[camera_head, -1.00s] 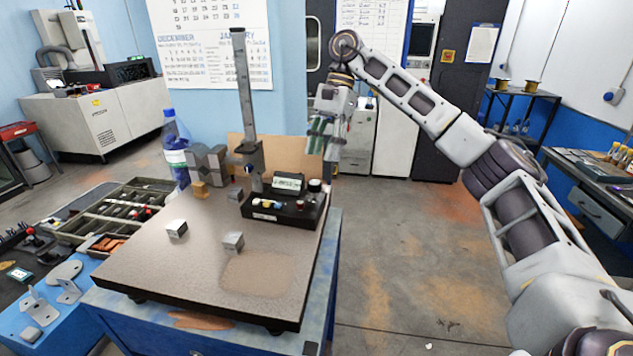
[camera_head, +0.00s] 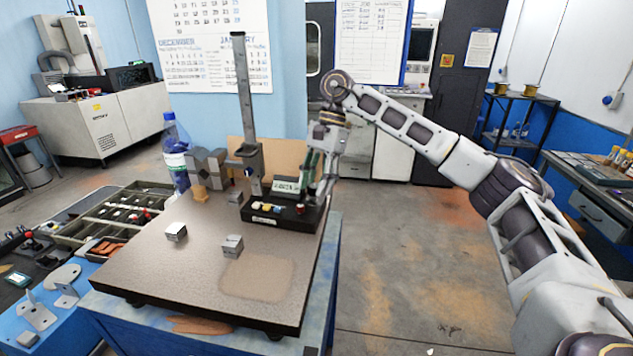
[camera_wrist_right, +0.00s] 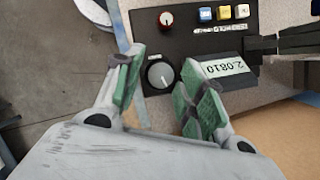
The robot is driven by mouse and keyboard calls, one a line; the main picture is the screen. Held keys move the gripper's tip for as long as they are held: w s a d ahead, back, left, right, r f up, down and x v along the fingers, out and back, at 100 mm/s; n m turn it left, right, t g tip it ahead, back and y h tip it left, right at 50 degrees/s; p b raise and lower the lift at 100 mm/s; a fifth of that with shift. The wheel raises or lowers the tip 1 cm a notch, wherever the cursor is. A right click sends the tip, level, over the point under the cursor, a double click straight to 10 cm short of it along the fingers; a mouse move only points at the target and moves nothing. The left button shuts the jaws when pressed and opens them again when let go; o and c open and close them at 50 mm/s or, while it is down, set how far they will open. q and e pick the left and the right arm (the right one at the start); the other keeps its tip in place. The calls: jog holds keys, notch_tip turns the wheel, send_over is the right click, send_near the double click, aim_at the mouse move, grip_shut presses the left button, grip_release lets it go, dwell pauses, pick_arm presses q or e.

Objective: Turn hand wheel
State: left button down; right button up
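The hand wheel is a round black knob with a white pointer line (camera_wrist_right: 160,75) on the black control box (camera_head: 284,214). In the head view my right gripper (camera_head: 318,184) is over the box's right end and largely hides the knob. In the right wrist view the green-padded fingers of my right gripper (camera_wrist_right: 162,80) are spread, one on each side of the knob. The knob lies in the gap between them, with space visible on both sides. Whether the fingertips are down at the knob's height is hard to tell. My left gripper is not in view.
Metal blocks (camera_head: 232,246) sit on the granite plate (camera_head: 180,285), whose front is mostly clear.

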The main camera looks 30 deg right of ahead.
jog(key=c, duration=0.8)
jog(key=shift+o, duration=0.2)
jog(key=shift+m+t+b, duration=0.3)
jog(key=shift+m, duration=0.4)
jog(key=shift+s+m, duration=0.1)
jog(key=shift+m, duration=0.5)
jog(key=shift+m+t+b, duration=0.4)
jog(key=shift+m+b, duration=0.1)
jog(key=shift+m, duration=0.1)
jog(key=shift+s+m+t, duration=0.1)
jog(key=shift+m+t, duration=0.2)
jog(key=shift+m, duration=0.4)
jog(key=shift+s+m+t+b, duration=0.1)
jog(key=shift+m+t+b, duration=0.35)
jog(key=shift+m, duration=0.55)
jog(key=shift+m+t, duration=0.35)
jog(key=shift+m, duration=0.75)
jog(key=shift+s+m+t+b, duration=0.1)
jog(key=shift+m+t+b, duration=0.3)
jog(key=shift+m, duration=0.7)
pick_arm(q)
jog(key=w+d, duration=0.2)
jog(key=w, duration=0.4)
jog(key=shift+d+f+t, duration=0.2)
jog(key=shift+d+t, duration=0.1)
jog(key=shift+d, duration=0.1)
pick_arm(e)
jog(key=shift+m+h, duration=0.3)
